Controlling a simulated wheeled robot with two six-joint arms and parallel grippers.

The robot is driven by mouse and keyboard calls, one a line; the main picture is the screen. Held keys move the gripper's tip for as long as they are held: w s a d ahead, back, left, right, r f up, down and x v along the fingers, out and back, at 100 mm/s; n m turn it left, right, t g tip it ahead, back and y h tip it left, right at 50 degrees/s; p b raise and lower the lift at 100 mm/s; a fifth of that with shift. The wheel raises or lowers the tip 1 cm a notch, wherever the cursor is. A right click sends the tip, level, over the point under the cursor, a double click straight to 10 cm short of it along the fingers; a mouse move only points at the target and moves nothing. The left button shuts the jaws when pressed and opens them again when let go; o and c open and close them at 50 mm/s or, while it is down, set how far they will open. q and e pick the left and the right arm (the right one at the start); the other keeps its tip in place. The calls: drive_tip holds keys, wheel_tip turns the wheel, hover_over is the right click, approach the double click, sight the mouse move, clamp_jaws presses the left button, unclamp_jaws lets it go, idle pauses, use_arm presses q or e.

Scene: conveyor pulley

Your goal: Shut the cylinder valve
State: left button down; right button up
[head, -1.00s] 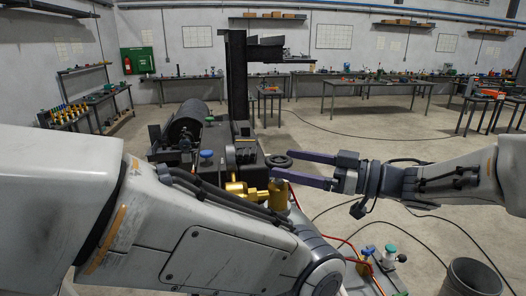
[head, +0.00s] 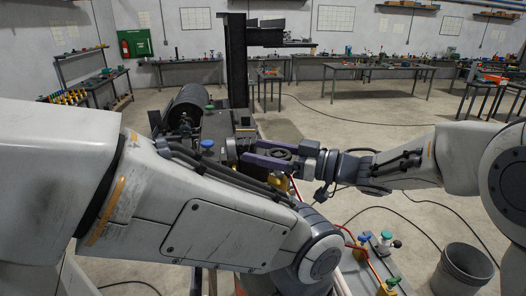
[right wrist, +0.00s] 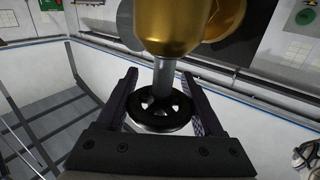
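The cylinder valve has a gold body (right wrist: 190,22), a grey stem and a round black handwheel (right wrist: 158,108), all clear in the right wrist view. In the head view the handwheel (head: 271,153) shows between the fingers and the gold body (head: 281,184) shows partly below them. My right gripper (head: 262,154) is open, one finger on each side of the handwheel. In the right wrist view its fingers (right wrist: 158,74) straddle the wheel; whether either touches the rim I cannot tell. My left arm crosses the foreground, and its gripper is out of view.
A dark machine with a large roller (head: 187,106) and a tall black column (head: 237,60) stands behind the valve. A grey bin (head: 463,270) stands at lower right. Small blue and green-topped fittings (head: 387,240) sit nearby. Hoses and cables run across the floor.

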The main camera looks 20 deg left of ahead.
drive_tip(key=shift+w+f+m+t+b, duration=0.2)
drive_tip(key=shift+m+t+b, duration=0.3)
drive_tip(key=shift+t+b, duration=0.3)
drive_tip(key=m+t+h+b, duration=0.1)
drive_tip(key=m+t+b, duration=0.1)
drive_tip(key=t+b, duration=0.1)
drive_tip(key=w+m+t+h+b, duration=0.1)
drive_tip(key=m+t+b, duration=0.1)
drive_tip(key=t+b, duration=0.1)
drive_tip(key=m+t+h+b, duration=0.1)
drive_tip(key=m+t+b, duration=0.1)
drive_tip(key=t+b, duration=0.1)
drive_tip(key=shift+w+d+b, duration=0.35)
drive_tip(key=shift+b, duration=0.3)
drive_tip(key=shift+w+d+r+m+t+h+b, duration=0.1)
drive_tip(key=shift+r+m+t+h+b, duration=0.1)
drive_tip(key=shift+m+t+h+b, duration=0.25)
drive_tip(key=o, duration=1.4)
